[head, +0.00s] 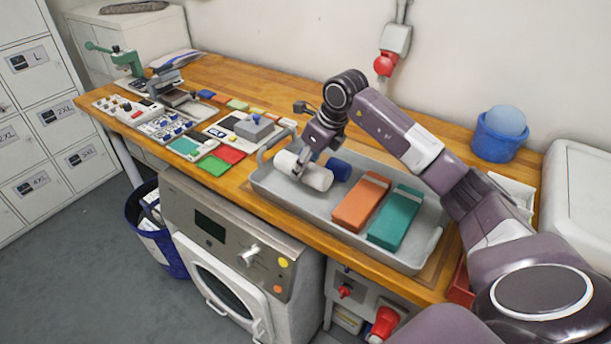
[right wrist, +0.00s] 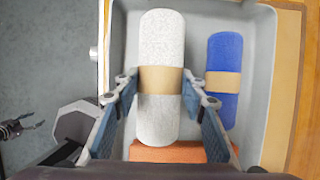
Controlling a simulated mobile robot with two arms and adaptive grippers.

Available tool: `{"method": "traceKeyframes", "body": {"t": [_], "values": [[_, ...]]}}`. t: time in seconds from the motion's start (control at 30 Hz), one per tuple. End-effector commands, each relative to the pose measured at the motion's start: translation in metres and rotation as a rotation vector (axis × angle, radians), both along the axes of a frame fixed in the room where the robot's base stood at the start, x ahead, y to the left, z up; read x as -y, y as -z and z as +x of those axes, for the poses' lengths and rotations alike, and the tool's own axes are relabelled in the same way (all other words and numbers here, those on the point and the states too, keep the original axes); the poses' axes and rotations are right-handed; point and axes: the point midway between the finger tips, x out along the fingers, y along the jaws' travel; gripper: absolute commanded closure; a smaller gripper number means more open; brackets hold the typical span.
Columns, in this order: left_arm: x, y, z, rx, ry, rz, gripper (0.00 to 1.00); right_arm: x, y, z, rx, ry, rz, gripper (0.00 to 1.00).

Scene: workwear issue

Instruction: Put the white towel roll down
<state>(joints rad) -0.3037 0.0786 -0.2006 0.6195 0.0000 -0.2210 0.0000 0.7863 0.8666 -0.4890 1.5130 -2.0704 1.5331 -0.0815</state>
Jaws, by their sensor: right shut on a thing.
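The white towel roll (head: 316,178) lies level at the left end of the grey tray (head: 281,198). My right gripper (head: 304,168) is shut across its middle. In the right wrist view the white roll (right wrist: 161,38), with its tan band, is between the two fingers (right wrist: 160,85). I cannot tell whether it touches the tray floor. A blue roll (head: 339,169) lies beside it, apart from it, and also shows in the right wrist view (right wrist: 226,50). My left gripper (right wrist: 34,124) shows small at the left edge of that view, apparently open and empty over the floor.
An orange pack (head: 359,204) and a teal pack (head: 396,218) lie in the tray's right part. A blue tub (head: 497,140) stands behind right. Left of the tray are a grey box (head: 254,127), coloured cards (head: 228,154) and button panels. A washing machine (head: 228,255) stands below the worktop.

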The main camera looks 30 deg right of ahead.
Motion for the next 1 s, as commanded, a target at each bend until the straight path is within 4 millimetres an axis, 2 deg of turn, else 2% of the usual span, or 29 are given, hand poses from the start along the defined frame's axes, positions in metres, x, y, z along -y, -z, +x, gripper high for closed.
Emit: {"method": "traceKeyframes", "body": {"t": [0.17,0.47,0.83,0.87,1.0], "values": [[-0.001,-0.003,-0.006,-0.008,0.000,0.001,0.44,0.000,0.013,0.001,0.002,0.001,0.002,0.88],[0.000,-0.013,0.003,0.003,-0.001,0.000,0.44,0.000,0.048,0.000,-0.001,0.000,0.002,0.88],[0.000,-0.008,0.006,0.009,-0.001,0.000,0.44,0.000,0.055,0.001,0.002,0.000,0.000,0.88],[0.000,-0.009,0.006,0.009,-0.001,0.000,0.44,0.000,0.054,0.001,0.002,0.000,0.001,0.59],[0.000,-0.010,0.006,0.009,-0.001,0.000,0.44,0.000,0.053,0.001,0.001,0.000,0.000,0.44]]}}
